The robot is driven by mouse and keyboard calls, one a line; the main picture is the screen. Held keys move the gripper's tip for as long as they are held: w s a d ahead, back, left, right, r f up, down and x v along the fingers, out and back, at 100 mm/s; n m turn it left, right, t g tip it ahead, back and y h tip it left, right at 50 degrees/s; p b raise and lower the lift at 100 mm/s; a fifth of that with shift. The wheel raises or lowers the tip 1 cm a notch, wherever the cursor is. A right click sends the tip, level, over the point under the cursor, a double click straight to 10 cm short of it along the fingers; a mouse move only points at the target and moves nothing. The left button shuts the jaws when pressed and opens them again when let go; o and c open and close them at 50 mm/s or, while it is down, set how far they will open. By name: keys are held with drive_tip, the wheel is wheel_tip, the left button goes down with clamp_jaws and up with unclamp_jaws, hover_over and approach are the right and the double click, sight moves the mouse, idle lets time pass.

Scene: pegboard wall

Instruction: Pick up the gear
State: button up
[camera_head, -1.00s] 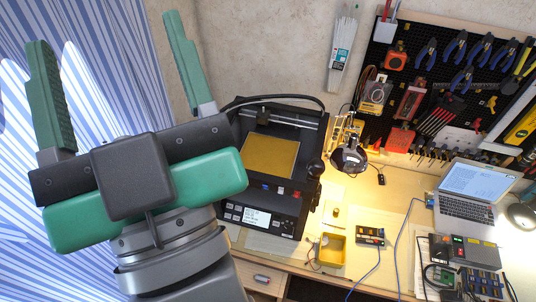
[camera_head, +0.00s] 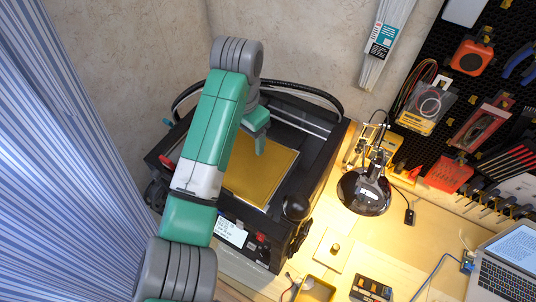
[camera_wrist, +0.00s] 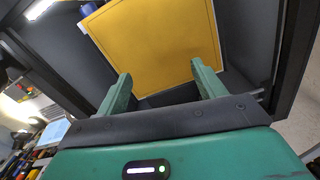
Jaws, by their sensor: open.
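I cannot make out a gear for certain in either view. The yellow print plate (camera_head: 262,172) of the black 3D printer (camera_head: 318,190) shows no gear on its visible part; my arm covers its left side. My gripper (camera_wrist: 160,70) is open and empty, its two green fingers apart, over the near edge of the plate in the wrist view. In the head view my gripper (camera_head: 261,145) is partly hidden by my arm and is over the plate. A small blue thing (camera_wrist: 88,8) shows at the plate's upper left corner in the wrist view; I cannot tell what it is.
The printer's dark frame walls surround the plate. A black lamp (camera_head: 364,192) stands to its right. A small brass-coloured piece (camera_head: 335,248) and a yellow box (camera_head: 316,290) are on the bench. A laptop (camera_head: 508,262) is at the far right, below the tool-hung pegboard (camera_head: 420,155).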

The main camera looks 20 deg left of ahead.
sight(247, 159)
drive_tip(key=f, duration=0.7)
drive_tip(key=shift+s+f, duration=0.25)
drive_tip(key=shift+f, duration=0.1)
drive_tip(key=c, duration=1.1)
drive_tip(key=shift+o, duration=0.2)
drive_tip(key=shift+r, duration=0.1)
wheel_tip(247, 159, up, 10)
drive_tip(key=p, duration=0.1)
